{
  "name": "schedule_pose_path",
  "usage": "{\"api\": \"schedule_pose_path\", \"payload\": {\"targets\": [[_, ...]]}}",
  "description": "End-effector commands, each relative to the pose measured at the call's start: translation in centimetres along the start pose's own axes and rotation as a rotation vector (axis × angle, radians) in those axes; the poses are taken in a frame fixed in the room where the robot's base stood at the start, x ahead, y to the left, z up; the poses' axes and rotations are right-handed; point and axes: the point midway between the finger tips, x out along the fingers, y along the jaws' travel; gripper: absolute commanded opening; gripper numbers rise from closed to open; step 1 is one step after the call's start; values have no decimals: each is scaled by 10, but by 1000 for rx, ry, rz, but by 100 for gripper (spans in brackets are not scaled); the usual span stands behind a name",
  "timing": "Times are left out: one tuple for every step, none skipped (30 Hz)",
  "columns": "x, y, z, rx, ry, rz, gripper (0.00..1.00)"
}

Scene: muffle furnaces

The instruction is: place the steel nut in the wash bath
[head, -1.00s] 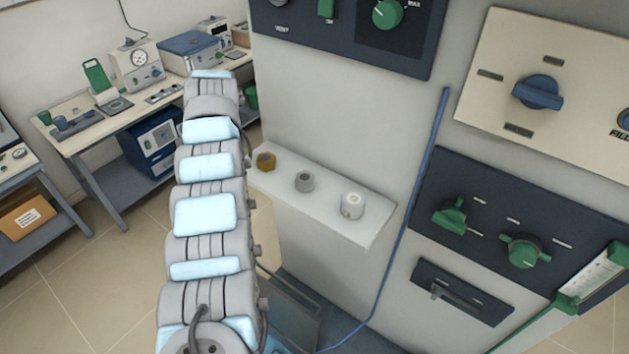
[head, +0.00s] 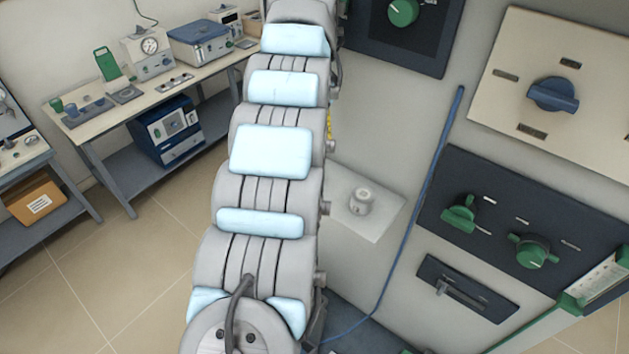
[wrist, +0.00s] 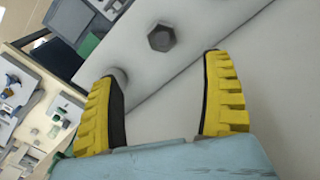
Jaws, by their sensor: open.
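The steel nut (wrist: 161,38) is a grey hexagonal piece on the pale shelf, past the fingertips in the wrist view. My arm hides it in the head view. My gripper (wrist: 160,68) is open with its two yellow fingers apart and nothing between them. The nut lies beyond the gap, apart from both fingers. In the head view only a sliver of yellow shows beside my arm. I cannot make out a wash bath in either view.
A white cylindrical piece (head: 362,200) stands on the shelf (head: 378,228); a pale round piece (wrist: 120,74) is partly behind the left finger. A blue cable (head: 425,190) hangs beside the shelf. Panels with knobs (head: 530,250) are at right. A bench (head: 85,130) stands left.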

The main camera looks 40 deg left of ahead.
Motion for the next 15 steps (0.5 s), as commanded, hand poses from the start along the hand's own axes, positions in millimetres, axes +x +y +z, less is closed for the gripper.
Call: {"api": "schedule_pose_path", "payload": {"targets": [[12, -1, 1, -2, 0, 0, 81], [15, -1, 2, -3, 0, 1, 81], [20, 0, 2, -2, -1, 1, 81], [19, -1, 2, -1, -2, 0, 81], [20, -1, 2, -2, -2, 0, 81], [23, -1, 2, -2, -1, 1, 81], [26, -1, 2, -2, -1, 1, 81], [28, -1, 2, -2, -1, 0, 81], [31, -1, 2, -2, -1, 0, 81], [34, -1, 2, -3, -1, 0, 81], [36, -1, 2, -2, -1, 1, 81], [39, 0, 1, -1, 0, 1, 81], [42, -1, 2, -2, 0, 1, 81], [44, -1, 1, -3, 0, 0, 81], [47, -2, 1, -3, 0, -1, 81]]}}
